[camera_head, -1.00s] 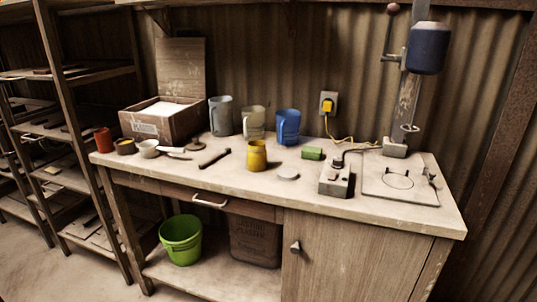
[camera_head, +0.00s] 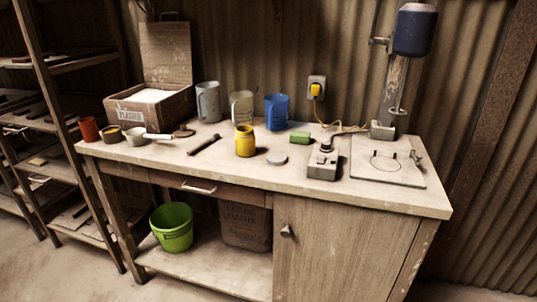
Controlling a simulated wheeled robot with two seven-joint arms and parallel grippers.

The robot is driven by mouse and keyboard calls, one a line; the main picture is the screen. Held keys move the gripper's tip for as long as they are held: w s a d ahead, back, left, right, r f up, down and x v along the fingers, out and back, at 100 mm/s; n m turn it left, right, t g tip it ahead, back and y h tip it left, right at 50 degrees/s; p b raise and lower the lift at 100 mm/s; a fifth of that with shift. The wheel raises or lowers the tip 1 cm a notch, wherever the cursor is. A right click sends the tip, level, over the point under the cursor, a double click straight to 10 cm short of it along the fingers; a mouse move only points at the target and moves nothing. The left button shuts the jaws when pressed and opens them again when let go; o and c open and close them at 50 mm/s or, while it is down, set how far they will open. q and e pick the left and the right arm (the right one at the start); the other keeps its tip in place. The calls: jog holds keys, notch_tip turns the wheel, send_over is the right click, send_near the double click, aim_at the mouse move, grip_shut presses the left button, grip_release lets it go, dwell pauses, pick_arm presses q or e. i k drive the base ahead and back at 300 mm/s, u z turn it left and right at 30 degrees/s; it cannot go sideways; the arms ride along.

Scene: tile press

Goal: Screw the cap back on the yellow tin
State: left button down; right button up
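The yellow tin (camera_head: 245,142) stands upright near the front middle of the workbench. Its top looks narrower than its body, and no cap shows on it. A small grey disc (camera_head: 277,159) lies flat on the bench just right of the tin, apart from it; it looks like the cap. Neither of my grippers is in the view.
The workbench (camera_head: 330,188) holds grey, cream and blue jugs (camera_head: 277,111) behind the tin, a dark tool (camera_head: 204,145) to its left, and a green block (camera_head: 300,138) and a switch box (camera_head: 323,163) to its right. A press (camera_head: 395,90) stands at the right, a plaster box (camera_head: 150,108) at the left.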

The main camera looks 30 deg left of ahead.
aim_at(245, 141)
jog(key=u, duration=2.25)
jog(key=i, duration=1.1)
jog(key=z, duration=2.65)
